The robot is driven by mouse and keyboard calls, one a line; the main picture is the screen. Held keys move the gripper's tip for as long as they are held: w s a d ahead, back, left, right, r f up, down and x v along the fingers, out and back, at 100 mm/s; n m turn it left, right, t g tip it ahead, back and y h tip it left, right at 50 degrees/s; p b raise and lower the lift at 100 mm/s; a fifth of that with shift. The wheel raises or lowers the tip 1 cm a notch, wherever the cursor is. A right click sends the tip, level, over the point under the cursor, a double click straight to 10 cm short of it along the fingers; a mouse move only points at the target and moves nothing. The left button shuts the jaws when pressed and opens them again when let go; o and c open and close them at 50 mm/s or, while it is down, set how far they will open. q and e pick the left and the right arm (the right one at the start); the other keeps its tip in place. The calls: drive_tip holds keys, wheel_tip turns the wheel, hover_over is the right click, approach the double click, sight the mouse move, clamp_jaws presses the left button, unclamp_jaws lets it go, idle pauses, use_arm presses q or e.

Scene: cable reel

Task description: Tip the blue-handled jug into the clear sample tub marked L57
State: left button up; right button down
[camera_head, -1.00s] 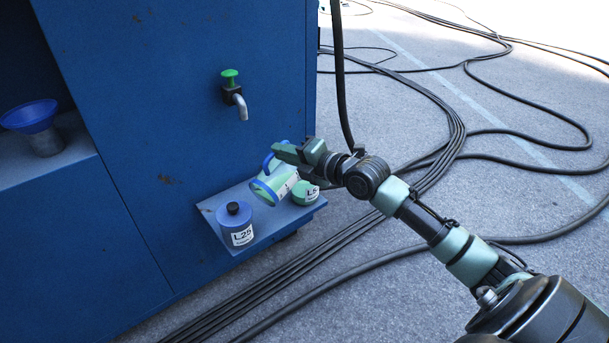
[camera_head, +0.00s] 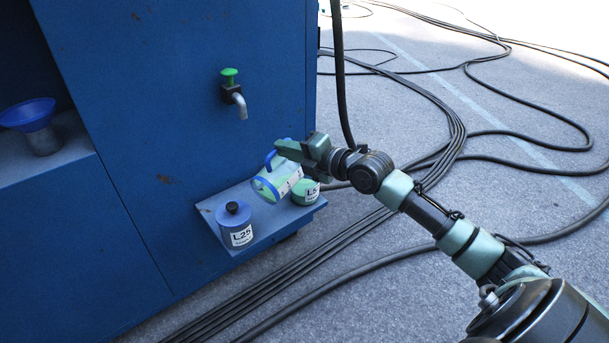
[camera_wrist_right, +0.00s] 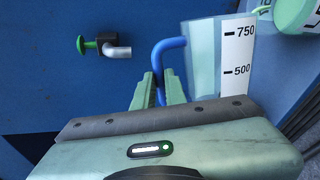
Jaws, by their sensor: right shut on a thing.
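The jug (camera_head: 269,187) is pale green and see-through, with blue trim and a blue handle (camera_wrist_right: 160,60). My right gripper (camera_head: 286,150) is shut on the handle. The jug is held strongly tilted over the blue shelf, its blue-edged end toward the lower left. The right wrist view shows its scale with 750 and 500. A small tub (camera_head: 305,192) with green in it stands on the shelf just right of the jug; its label starts "L5" and the rest is hidden. I see no stream between jug and tub. My left gripper is out of view.
A blue tub marked L25 (camera_head: 234,224) with a black knob stands on the shelf (camera_head: 262,228), left of the jug. A tap (camera_head: 234,92) with a green knob is on the blue cabinet above. A blue funnel (camera_head: 28,114) sits in a recess at left. Black cables cross the ground.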

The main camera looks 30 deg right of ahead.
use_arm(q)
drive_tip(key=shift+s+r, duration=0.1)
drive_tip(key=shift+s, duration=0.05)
use_arm(e)
drive_tip(key=shift+d, duration=0.15)
drive_tip(key=shift+d+r, duration=0.1)
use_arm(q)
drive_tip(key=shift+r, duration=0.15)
use_arm(e)
drive_tip(key=shift+w, duration=0.1)
